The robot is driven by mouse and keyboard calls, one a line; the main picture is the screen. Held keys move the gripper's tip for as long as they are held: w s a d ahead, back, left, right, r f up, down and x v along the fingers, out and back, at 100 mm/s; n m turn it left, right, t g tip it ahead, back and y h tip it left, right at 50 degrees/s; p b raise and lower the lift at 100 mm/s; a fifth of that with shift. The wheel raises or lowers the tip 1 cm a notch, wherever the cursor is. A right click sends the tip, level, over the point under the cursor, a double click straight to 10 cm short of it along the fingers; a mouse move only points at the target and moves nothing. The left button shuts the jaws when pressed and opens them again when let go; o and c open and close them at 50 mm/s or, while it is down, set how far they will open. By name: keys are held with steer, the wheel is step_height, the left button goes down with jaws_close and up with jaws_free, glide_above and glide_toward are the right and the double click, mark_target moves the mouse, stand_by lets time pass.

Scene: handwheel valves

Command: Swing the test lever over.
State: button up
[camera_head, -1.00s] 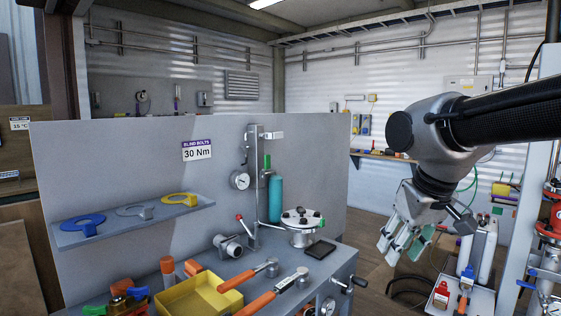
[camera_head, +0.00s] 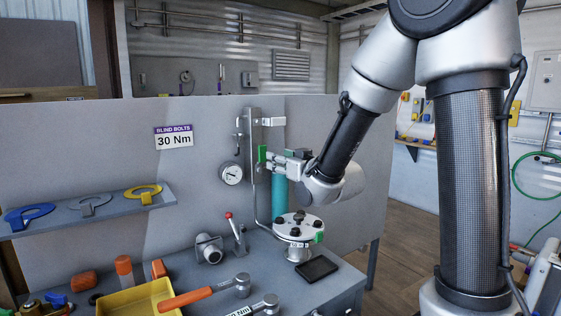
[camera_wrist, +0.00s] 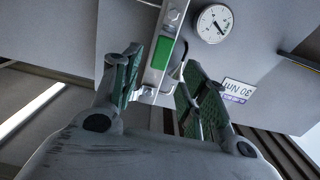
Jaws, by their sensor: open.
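A green grip (camera_head: 262,154), which I take to be the test lever's, stands upright beside the metal post (camera_head: 253,190) on the grey panel. In the wrist view the green grip (camera_wrist: 162,51) lies on a pale metal strip, seen between my two fingers. My gripper (camera_head: 274,160) is open and reaches in from the right at the grip's height. In the wrist view its green-padded fingers (camera_wrist: 160,88) are spread either side of the strip. I cannot tell whether they touch it. The lower part of the lever is partly hidden by my gripper.
A gauge (camera_head: 231,173) is left of the post. A teal cylinder (camera_head: 279,198) and a round bolted flange (camera_head: 299,226) stand below my gripper. A small red-tipped lever (camera_head: 237,232), a yellow tray (camera_head: 131,299) and hammers occupy the bench. Open floor lies right of the bench.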

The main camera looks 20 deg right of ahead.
mark_target(264, 153)
steer(key=shift+a+r+x, duration=0.1)
steer(key=shift+r+x, duration=0.05)
steer(key=shift+x, duration=2.15)
steer(key=shift+a+r+x, duration=0.1)
steer(key=shift+r+x, duration=0.05)
steer(key=shift+x, duration=2.15)
steer(key=shift+s, duration=0.1)
steer(key=c, duration=0.8)
